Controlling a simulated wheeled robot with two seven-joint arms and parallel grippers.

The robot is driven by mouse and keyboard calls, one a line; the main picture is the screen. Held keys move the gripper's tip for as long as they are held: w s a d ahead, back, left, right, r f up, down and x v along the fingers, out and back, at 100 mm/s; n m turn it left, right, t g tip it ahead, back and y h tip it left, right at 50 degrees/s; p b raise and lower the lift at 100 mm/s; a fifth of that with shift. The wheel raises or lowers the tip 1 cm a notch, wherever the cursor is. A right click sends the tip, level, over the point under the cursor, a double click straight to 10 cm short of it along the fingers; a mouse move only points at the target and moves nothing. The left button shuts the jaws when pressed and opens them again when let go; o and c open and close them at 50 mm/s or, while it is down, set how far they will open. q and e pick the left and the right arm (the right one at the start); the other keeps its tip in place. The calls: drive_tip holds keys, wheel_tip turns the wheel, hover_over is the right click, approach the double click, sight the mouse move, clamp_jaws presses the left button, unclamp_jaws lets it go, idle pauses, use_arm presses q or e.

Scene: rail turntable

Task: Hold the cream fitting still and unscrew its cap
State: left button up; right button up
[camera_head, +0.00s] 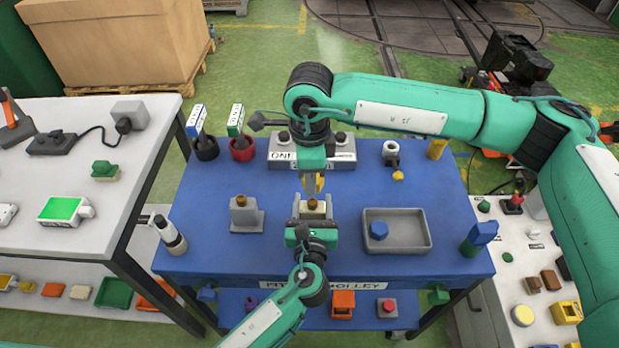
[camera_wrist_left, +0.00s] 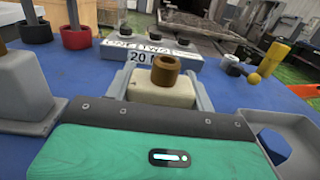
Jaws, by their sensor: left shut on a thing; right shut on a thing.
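The cream fitting (camera_wrist_left: 160,88) is upright on the blue table, with a brown round piece (camera_wrist_left: 165,69) on its top. My left gripper (camera_head: 312,212) is shut on the fitting, its grey fingers on either side of it; the fitting is partly hidden in the head view. My right gripper (camera_head: 313,172) points down just above and behind the brown piece. It is shut on a small yellow piece (camera_head: 313,184); whether this is the cap is unclear. The left wrist view shows the brown piece clear, with no right gripper around it.
A grey fitting block (camera_head: 246,215) stands left, a grey tray (camera_head: 397,245) with a blue piece right. A labelled grey box (camera_head: 285,155) is behind. Red and black cups (camera_head: 242,149) hold signs at the back left. Bare blue tabletop (camera_head: 215,250) lies at the front left.

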idle(0.3)
use_arm(q)
drive_tip(key=o, duration=1.5)
drive_tip(key=s, duration=1.2)
drive_tip(key=shift+a, duration=0.15)
